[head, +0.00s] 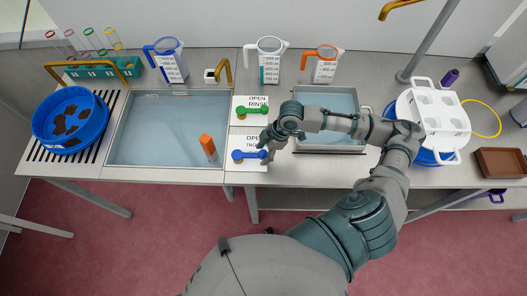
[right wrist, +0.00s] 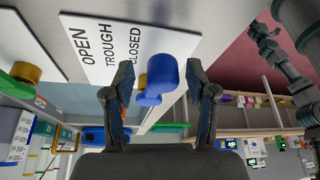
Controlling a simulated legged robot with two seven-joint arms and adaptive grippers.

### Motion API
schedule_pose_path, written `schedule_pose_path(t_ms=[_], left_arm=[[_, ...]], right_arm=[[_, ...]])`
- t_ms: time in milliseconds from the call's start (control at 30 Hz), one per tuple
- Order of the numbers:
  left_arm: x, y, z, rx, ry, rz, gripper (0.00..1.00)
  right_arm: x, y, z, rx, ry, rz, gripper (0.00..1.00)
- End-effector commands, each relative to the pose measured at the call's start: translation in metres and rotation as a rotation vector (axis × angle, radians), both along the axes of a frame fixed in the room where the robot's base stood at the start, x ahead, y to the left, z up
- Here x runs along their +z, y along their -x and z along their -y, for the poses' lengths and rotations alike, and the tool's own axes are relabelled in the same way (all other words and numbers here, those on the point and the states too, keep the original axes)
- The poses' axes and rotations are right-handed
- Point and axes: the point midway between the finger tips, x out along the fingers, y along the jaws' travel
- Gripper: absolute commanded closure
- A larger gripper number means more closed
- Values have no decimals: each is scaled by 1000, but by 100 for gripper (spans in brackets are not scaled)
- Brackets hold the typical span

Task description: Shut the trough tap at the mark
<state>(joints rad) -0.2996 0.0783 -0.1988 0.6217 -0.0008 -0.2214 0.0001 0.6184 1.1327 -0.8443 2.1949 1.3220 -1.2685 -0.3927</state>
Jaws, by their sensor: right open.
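The trough tap has a blue lever handle (head: 250,155) and sits on a white card (head: 243,138) whose print reads OPEN and TROUGH. In the right wrist view the card (right wrist: 95,40) also reads CLOSED. My right gripper (head: 266,146) is at the right end of the blue handle. In the right wrist view the rounded blue handle end (right wrist: 157,80) shows between the two spread fingers, with gaps on both sides. The trough (head: 165,125) to the left holds pale water, and an orange block (head: 208,148) stands in its right front corner. My left gripper is not in view.
A green-handled tap (head: 252,111) on the OPEN RINSE card (head: 250,101) lies just behind the blue one. Several measuring jugs, one blue-handled (head: 170,62), stand at the back. A blue bowl (head: 75,118) is at left. A second basin (head: 328,147) is partly behind my right arm.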

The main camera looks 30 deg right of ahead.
Motion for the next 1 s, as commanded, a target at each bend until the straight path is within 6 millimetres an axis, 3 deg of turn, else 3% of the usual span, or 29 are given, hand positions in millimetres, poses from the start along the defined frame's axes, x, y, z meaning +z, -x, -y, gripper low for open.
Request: schedule_pose_path(t_ms=[200,267,433,467,667,1000], left_arm=[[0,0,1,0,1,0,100],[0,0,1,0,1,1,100],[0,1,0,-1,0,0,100],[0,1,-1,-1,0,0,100],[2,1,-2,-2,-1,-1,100],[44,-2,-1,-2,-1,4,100]], right_arm=[[1,0,-3,1,1,1,43],[1,0,-3,1,1,1,55],[0,0,-2,1,0,0,98],[0,0,-2,1,-1,0,100],[1,0,-1,10,-2,-3,100],[4,-22,9,282,-2,-7,100]])
